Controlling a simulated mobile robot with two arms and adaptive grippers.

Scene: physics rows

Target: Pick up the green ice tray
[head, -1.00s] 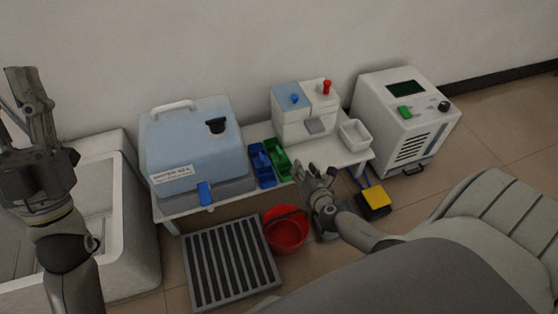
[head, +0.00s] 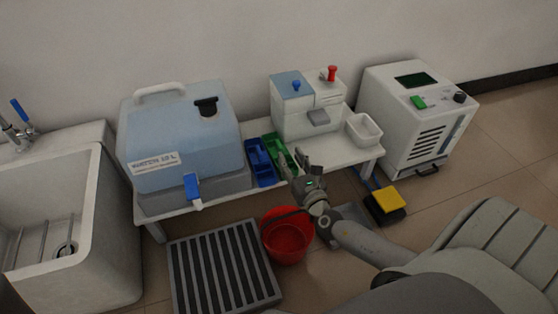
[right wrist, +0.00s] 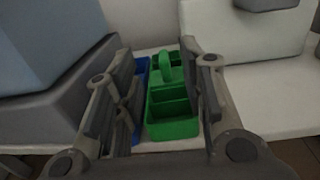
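The green ice tray (head: 276,148) stands on the white table, right beside a blue tray (head: 259,163). In the right wrist view the green tray (right wrist: 172,112) shows its compartments and a raised loop handle, and lies between my open fingers, apart from them. The blue tray (right wrist: 139,85) is partly hidden behind the left finger there. My right gripper (head: 299,169) is open and empty at the table's front edge, just in front of the green tray, and hides part of it. My left gripper is out of view.
A blue water container (head: 180,140) stands left of the trays, a white machine (head: 305,115) behind them to the right, and a white bin (head: 363,131) farther right. A red bucket (head: 286,240) and grey grate (head: 222,270) are on the floor.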

